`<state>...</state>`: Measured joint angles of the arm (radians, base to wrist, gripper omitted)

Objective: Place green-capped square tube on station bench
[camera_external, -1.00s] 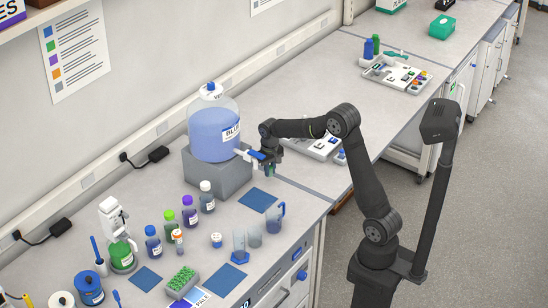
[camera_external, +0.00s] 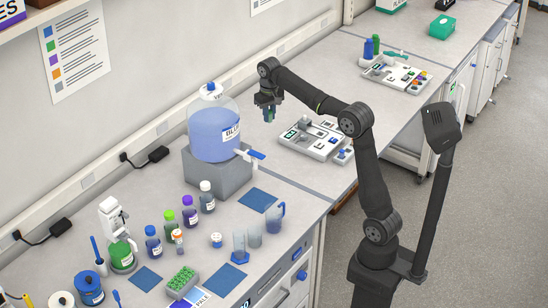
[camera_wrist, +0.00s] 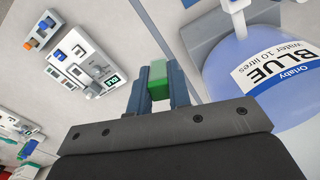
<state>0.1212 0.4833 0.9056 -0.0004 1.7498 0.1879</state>
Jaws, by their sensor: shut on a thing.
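My gripper (camera_external: 268,114) hangs above the grey bench (camera_external: 325,88), to the right of the big blue water container. In the wrist view my gripper (camera_wrist: 157,88) is shut on the green-capped square tube (camera_wrist: 158,72). The green cap shows between the two blue fingers; the rest of the tube is hidden. In the external view the tube is too small to make out clearly. A white station tray (camera_external: 293,142) with small blocks and a display lies on the bench to the right of my gripper. It also shows at left in the wrist view (camera_wrist: 85,40).
The blue water container (camera_external: 212,140) stands on a grey block (camera_external: 216,174) close to my gripper, its spigot (camera_external: 252,153) sticking out to the right. A second white tray (camera_external: 397,77) lies farther back. The bench between the trays is clear. Bottles and beakers crowd the front left.

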